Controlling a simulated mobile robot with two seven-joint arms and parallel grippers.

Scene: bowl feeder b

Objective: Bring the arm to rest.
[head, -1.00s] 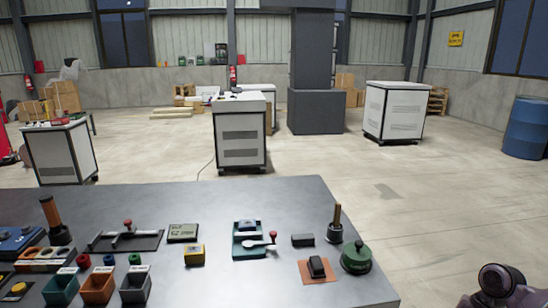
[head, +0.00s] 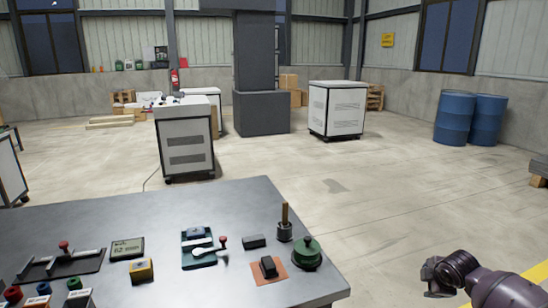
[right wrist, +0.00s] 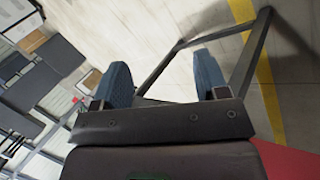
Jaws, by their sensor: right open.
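My right gripper (head: 436,276) is at the lower right of the head view, out past the table's right edge and above the floor. In the right wrist view its two blue-padded fingers (right wrist: 163,82) stand apart with nothing between them. The right arm reaches in from the bottom right corner. The left arm and gripper do not show in either view.
The grey table (head: 215,255) holds a green round piece (head: 307,254), a wooden-handled tool (head: 285,225), a small black block (head: 254,241), a yellow box (head: 141,270) and a teal lever fixture (head: 199,247). Open floor surrounds the right gripper. Blue barrels (head: 455,118) stand far back.

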